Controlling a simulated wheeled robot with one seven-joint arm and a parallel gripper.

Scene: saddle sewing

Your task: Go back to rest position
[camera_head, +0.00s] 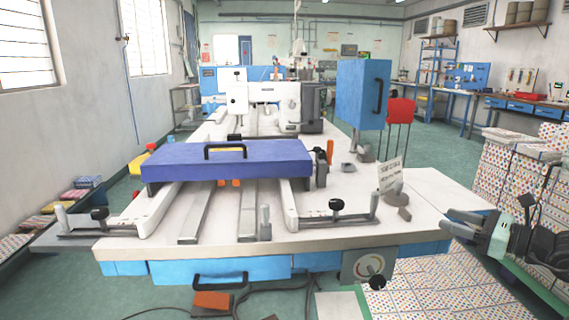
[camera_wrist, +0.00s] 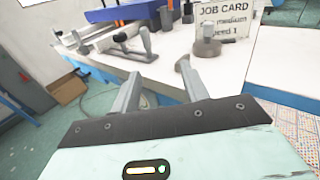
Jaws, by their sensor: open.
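My gripper (camera_head: 452,228) is at the right of the head view, beside the right end of the white worktable (camera_head: 437,192). Its two fingers (camera_wrist: 164,92) show apart in the wrist view, with nothing between them. A blue-purple clamp plate (camera_head: 228,162) with a black handle (camera_head: 225,151) lies across the rails on the table. A job card (camera_head: 390,174) stands near the table's right side; it also shows in the wrist view (camera_wrist: 224,19). A white sewing machine (camera_head: 275,92) is at the back of the table.
A blue box with a handle (camera_head: 363,95) rises behind the table's right part. Stacks of patterned material (camera_head: 500,180) stand at the right, close to my arm. A knob lever (camera_head: 337,206) sits on the front edge. Cables (camera_head: 265,297) lie on the floor in front.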

